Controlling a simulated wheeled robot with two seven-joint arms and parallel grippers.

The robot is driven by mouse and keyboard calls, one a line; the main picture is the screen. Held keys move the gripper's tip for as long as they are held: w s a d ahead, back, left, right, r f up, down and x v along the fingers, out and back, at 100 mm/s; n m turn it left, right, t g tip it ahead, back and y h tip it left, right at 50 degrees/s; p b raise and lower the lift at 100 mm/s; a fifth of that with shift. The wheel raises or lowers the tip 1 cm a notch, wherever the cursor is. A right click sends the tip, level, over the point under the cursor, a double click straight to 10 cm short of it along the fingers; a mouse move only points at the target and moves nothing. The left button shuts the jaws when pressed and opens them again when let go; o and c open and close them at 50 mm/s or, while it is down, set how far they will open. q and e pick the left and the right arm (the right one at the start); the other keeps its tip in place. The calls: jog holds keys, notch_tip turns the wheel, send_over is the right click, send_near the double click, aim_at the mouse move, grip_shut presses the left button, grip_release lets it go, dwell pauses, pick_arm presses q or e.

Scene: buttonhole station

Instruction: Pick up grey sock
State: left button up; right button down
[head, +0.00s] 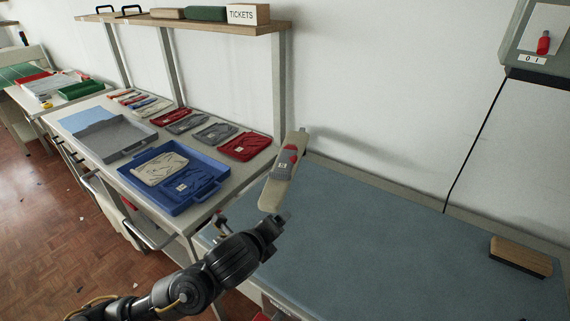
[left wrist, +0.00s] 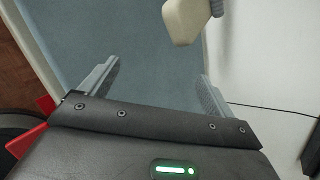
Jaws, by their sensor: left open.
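No loose item is clearly a sock. A small grey piece with a white label and red part (head: 284,163) sits on a pale padded arm (head: 271,196) at the left end of the blue-grey worktop. Two folded grey items (head: 187,123) (head: 215,133) lie on the side table; whether either is a sock, I cannot tell. My left gripper (head: 281,219) is just below the near end of the padded arm, apart from the folded items. In the left wrist view my left gripper (left wrist: 158,88) is open and empty, with the padded arm's end (left wrist: 185,22) beyond it. My right gripper is not seen.
A blue tray (head: 207,195) with folded cream and blue items and a grey tray (head: 147,138) stand on the side table. Red folded items (head: 245,146) (head: 170,116) lie nearby. The worktop's (head: 370,245) middle is clear.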

pick_arm(q)
jog(key=w+r+m+t, duration=0.2)
jog(key=w+r+m, duration=0.4)
jog(key=m, duration=0.2)
jog(key=m+p, duration=0.2)
send_near(279, 175)
jog(key=w, duration=0.1)
jog(key=w+d+f, duration=0.1)
jog(key=shift+w+f+t+y, duration=0.3)
jog(key=shift+w+f, duration=0.25)
jog(key=shift+w, duration=0.05)
jog(key=shift+w+d+p, duration=0.1)
jog(key=shift+w+p, duration=0.25)
jog(key=shift+p, duration=0.3)
jog(key=p+x, duration=0.2)
jog(key=x, duration=0.1)
jog(key=shift+w, duration=0.15)
jog(key=shift+w+d+f, duration=0.2)
jog(key=shift+w+f, duration=0.15)
jog(key=shift+w, duration=0.15)
jog(key=shift+c, duration=0.3)
